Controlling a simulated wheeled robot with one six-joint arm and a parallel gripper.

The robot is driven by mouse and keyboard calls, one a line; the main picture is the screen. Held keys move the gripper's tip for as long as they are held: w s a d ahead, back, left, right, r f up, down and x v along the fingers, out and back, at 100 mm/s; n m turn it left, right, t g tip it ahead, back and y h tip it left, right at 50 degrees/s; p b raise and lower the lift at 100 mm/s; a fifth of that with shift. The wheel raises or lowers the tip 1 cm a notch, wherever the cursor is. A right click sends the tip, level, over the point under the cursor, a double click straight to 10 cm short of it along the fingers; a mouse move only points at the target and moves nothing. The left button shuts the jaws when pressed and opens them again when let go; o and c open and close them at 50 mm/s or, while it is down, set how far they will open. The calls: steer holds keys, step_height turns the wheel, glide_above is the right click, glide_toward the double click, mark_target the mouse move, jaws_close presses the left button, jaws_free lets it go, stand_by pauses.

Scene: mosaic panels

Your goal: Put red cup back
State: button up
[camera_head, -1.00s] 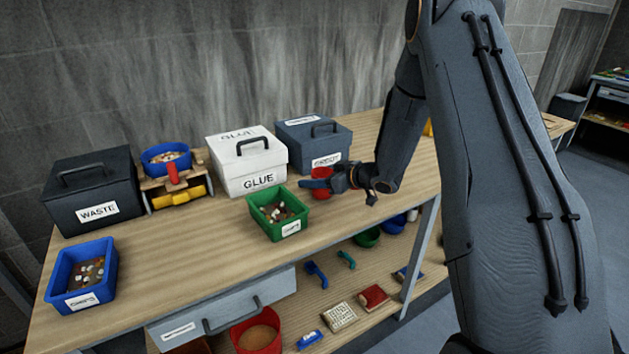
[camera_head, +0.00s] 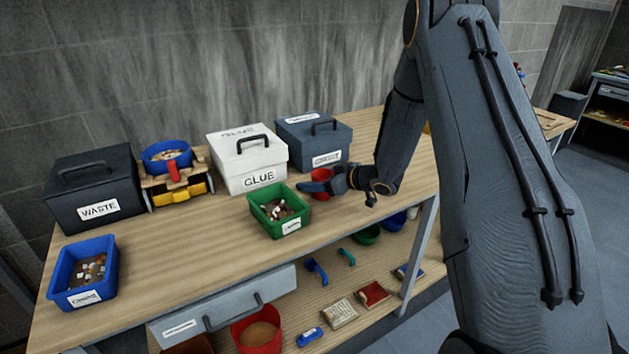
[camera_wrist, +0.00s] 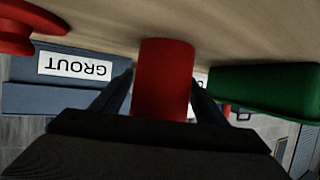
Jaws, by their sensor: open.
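The red cup (camera_head: 322,178) stands on the workbench top, in front of the blue-grey grout box and right of the green bin. My gripper (camera_head: 320,187) is at the cup, low over the bench, and partly covers it. In the wrist view, which is upside down, the red cup (camera_wrist: 164,80) sits between my two open fingers (camera_wrist: 162,95), one on each side. I cannot tell whether either finger touches it. The cup's contents are hidden.
The green bin (camera_head: 264,216) is close beside my gripper. Behind stand the white glue box (camera_head: 240,178) and the grout box (camera_head: 298,146). Another red object (camera_wrist: 25,30) shows at the wrist view's edge.

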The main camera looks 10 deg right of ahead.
steer(key=b+v, duration=0.2)
steer(key=v, duration=0.9)
steer(key=shift+s+d+r+b, duration=0.15)
steer(key=shift+s+d+b, duration=0.05)
steer(key=shift+d+b, duration=0.1)
steer(key=shift+r, duration=0.1)
steer(key=s+a+m+g+h, duration=0.3)
steer(key=s+m+g+h, duration=0.1)
steer(key=s, duration=1)
steer(key=s+a+m+g+h, duration=0.3)
steer(key=s+m+g+h, duration=0.1)
steer(key=s, duration=1)
steer(key=shift+s+a+g+h, duration=0.2)
steer(key=shift+a+g+h, duration=0.1)
steer(key=shift+g, duration=0.1)
